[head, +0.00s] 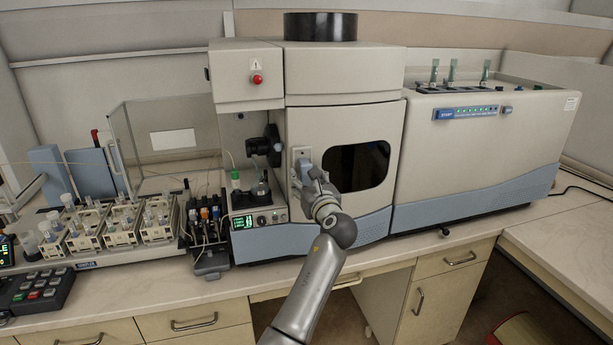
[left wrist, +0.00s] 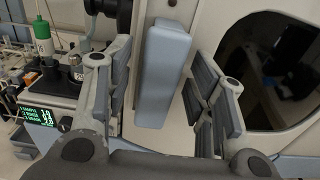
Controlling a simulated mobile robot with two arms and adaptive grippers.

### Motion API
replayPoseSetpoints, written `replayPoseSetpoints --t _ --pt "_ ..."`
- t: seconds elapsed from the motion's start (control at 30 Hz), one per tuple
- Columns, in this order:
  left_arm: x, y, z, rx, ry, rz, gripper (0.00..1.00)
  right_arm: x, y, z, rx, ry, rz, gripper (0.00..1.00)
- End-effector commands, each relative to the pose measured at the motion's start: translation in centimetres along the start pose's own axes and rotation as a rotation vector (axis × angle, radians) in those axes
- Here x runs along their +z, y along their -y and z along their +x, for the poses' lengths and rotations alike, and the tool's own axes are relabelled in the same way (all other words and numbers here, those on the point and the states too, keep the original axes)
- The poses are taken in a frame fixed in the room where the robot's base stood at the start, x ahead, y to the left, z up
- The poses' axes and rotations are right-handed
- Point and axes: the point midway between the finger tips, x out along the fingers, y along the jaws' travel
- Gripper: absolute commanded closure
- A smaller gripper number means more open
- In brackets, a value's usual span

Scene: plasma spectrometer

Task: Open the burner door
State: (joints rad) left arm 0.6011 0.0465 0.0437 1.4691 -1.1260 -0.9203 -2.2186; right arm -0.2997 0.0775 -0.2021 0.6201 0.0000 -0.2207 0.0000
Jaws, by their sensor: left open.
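The burner door (head: 313,132) is the pale front panel with a dark window (head: 358,166), in the middle of the spectrometer in the head view. It looks closed, flush with the housing. The window also shows at the right of the left wrist view (left wrist: 268,70). The door handle, a grey-blue upright bar (left wrist: 162,75), stands out from the panel. My left gripper (head: 307,170) is at the handle, at the door's left side. In the left wrist view its fingers are open, one on each side of the bar, with visible gaps. My right gripper is out of view.
A black knob assembly (head: 264,146) and a green-capped bottle (head: 236,180) are close left of the handle. A lit display (head: 243,222) is below them. Sample racks (head: 122,226) stand farther left on the bench. The bench front (head: 400,252) is mostly clear.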

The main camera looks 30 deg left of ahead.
Motion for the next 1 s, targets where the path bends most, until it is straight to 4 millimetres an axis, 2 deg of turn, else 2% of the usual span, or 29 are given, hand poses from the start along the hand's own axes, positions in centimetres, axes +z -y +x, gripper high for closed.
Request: replayPoseSetpoints --t 0.37,0.73,1.0 --pt "-0.03 -0.03 0.52 0.0 0.0 0.0 0.51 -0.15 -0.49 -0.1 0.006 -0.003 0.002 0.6" --pt "-0.04 -0.02 0.5 0.0 -0.001 0.0 0.99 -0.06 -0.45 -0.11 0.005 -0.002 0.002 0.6" --pt "-0.07 -0.01 0.48 0.005 -0.001 0.0 1.0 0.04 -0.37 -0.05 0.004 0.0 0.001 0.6"
